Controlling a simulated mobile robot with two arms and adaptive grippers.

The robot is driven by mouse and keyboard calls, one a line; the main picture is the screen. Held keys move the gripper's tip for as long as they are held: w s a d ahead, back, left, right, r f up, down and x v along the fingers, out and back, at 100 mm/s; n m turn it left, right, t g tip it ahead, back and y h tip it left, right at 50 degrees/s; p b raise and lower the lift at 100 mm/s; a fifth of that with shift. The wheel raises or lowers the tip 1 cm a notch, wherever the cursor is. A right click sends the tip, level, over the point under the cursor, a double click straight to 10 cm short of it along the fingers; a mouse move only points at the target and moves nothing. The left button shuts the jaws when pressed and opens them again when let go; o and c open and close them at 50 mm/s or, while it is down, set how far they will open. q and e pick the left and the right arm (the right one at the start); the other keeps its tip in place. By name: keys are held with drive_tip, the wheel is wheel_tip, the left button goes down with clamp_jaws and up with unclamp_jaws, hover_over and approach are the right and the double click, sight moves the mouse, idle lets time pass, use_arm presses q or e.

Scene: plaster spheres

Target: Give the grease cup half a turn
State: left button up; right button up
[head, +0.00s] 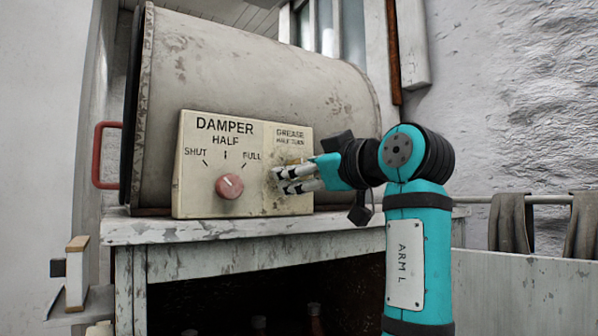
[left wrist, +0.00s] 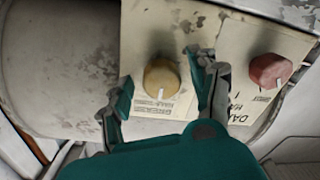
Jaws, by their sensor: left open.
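The grease cup is a round, brass-yellow knob (left wrist: 161,75) with a white mark on its rim facing the printed label. In the head view it is mostly hidden behind my left gripper (head: 277,181), under the words GREASE HALF TURN on a worn cream panel (head: 190,197). My left gripper is open in the left wrist view (left wrist: 164,78), one finger on either side of the cup. A gap shows at the left finger; I cannot tell whether the right finger touches. My right gripper is not in view.
A red damper knob (head: 229,187) sits left of the cup, its mark toward SHUT; it also shows in the left wrist view (left wrist: 270,70), close to my right-hand finger there. A big grey drum (head: 250,70) stands behind the panel on a worn shelf (head: 160,230).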

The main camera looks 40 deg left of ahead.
use_arm(q)
drive_tip(key=shift+d, duration=0.1)
drive_tip(key=shift+c, duration=1.3)
drive_tip(key=c, duration=0.9)
drive_tip(key=shift+m, duration=0.5)
drive_tip(key=m+b, duration=0.5)
drive_tip(key=m, duration=1.3)
drive_tip(key=m+t+b, duration=0.1)
drive_tip(key=m+b, duration=0.4)
drive_tip(key=m, duration=1.2)
drive_tip(key=shift+s+a+r+m+h+b, duration=0.2)
drive_tip(key=shift+m+h+b, duration=0.1)
drive_tip(key=shift+m+b, duration=0.1)
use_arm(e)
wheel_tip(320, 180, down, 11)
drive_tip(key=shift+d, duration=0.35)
